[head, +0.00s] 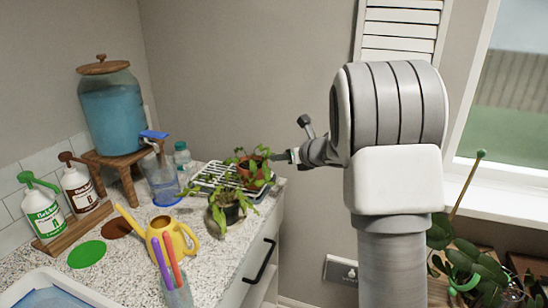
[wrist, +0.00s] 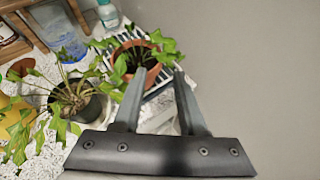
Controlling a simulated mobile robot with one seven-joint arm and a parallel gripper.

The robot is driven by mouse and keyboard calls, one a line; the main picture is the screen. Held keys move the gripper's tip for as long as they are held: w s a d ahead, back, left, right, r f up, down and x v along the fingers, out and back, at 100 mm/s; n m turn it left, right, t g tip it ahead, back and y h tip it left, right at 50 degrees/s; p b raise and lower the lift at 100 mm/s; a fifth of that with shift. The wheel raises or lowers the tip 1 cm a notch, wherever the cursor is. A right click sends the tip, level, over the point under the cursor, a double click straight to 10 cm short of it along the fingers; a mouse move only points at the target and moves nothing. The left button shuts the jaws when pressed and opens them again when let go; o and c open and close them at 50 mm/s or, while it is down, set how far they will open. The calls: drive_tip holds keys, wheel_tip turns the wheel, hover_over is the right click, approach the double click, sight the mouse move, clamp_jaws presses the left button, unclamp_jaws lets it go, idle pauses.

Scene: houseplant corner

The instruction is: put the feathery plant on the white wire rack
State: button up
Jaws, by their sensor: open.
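A plant with lobed green leaves in a terracotta pot (head: 250,170) stands upright on the white wire rack (head: 212,176) on the counter. A second plant with deeply cut leaves in a dark pot (head: 228,214) stands in front of the rack. Both have divided leaves, and I cannot tell for certain which is the feathery one. My gripper (head: 288,139) is open at the right of the terracotta pot. In the wrist view, the terracotta pot (wrist: 151,76) shows just beyond and between the open fingers (wrist: 158,84); contact is unclear. The dark pot (wrist: 92,109) is left of them.
A yellow watering can (head: 172,240), a cup of pens (head: 177,292) and a clear jug (head: 162,182) stand on the counter. A blue drink dispenser (head: 112,110) and two pump bottles are further left. A clear bottle (head: 184,160) stands behind the rack.

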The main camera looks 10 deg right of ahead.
drive_tip(key=s+d+r+m+h, duration=0.2)
drive_tip(key=s+r+m+h, duration=0.2)
drive_tip(key=s+r+m, duration=0.5)
drive_tip(key=s+d+r+m+h, duration=0.25)
drive_tip(key=s+m, duration=0.45)
drive_tip(key=m, duration=0.6)
drive_tip(key=s+a+f+m+g, duration=0.2)
drive_tip(key=s+a+m, duration=0.2)
drive_tip(key=s, duration=0.4)
drive_tip(key=s+a+f+m+g+y, duration=0.1)
drive_tip(key=s+a+f+m+g, duration=0.1)
drive_tip(key=s+m, duration=0.5)
drive_tip(key=s+a+f+m+g+y, duration=0.1)
drive_tip(key=s+a+f+m, duration=0.3)
drive_tip(key=s, duration=0.6)
drive_tip(key=shift+a+m+g, duration=0.6)
drive_tip(key=shift+a+m, duration=0.2)
drive_tip(key=shift+m, duration=0.2)
